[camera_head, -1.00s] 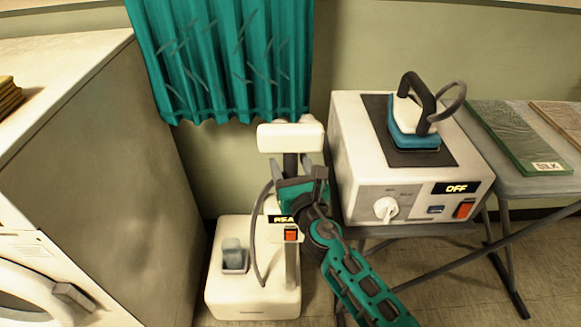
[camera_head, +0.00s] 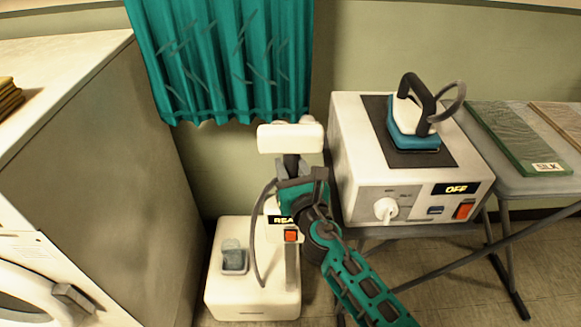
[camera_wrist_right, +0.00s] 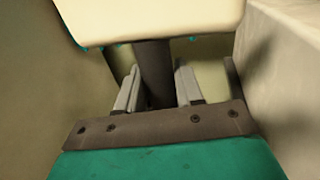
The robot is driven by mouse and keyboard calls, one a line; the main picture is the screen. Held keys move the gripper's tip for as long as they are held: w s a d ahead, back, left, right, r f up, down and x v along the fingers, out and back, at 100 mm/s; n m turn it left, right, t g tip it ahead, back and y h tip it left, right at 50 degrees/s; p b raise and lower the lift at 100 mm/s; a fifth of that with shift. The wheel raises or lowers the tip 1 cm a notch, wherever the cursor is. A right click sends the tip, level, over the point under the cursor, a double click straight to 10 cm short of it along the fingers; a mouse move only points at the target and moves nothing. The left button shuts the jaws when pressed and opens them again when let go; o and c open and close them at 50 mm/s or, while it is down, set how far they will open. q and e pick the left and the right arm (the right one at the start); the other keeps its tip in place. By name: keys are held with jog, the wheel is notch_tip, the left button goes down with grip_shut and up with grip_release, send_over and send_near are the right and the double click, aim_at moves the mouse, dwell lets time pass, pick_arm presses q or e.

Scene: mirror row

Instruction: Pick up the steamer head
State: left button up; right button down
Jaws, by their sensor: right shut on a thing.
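The steamer head (camera_head: 290,137) is a cream, wide block on a dark handle, upright above the white steamer base (camera_head: 253,300). It also shows close up at the top of the right wrist view (camera_wrist_right: 150,18). My right gripper (camera_head: 302,168) is just under the head, shut on its dark handle. In the right wrist view the fingers (camera_wrist_right: 158,88) stand on either side of the handle (camera_wrist_right: 154,72). The handle's lower part is hidden by the gripper. My left gripper is not in view.
A white box station (camera_head: 360,185) with an iron (camera_head: 413,120) on top stands close to the right of my right gripper. A teal curtain (camera_head: 225,60) hangs behind. A white washer-like cabinet (camera_head: 100,160) stands at left. A grey hose (camera_head: 258,225) runs beside the steamer post.

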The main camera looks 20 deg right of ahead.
aim_at(291, 127)
jog(key=shift+r, duration=0.2)
notch_tip(291, 127, up, 10)
jog(key=p, duration=0.7)
jog(key=shift+f, duration=0.25)
jog(key=shift+r+b, duration=0.35)
jog(key=shift+b, duration=0.05)
notch_tip(291, 127, up, 8)
jog(key=shift+r, duration=0.75)
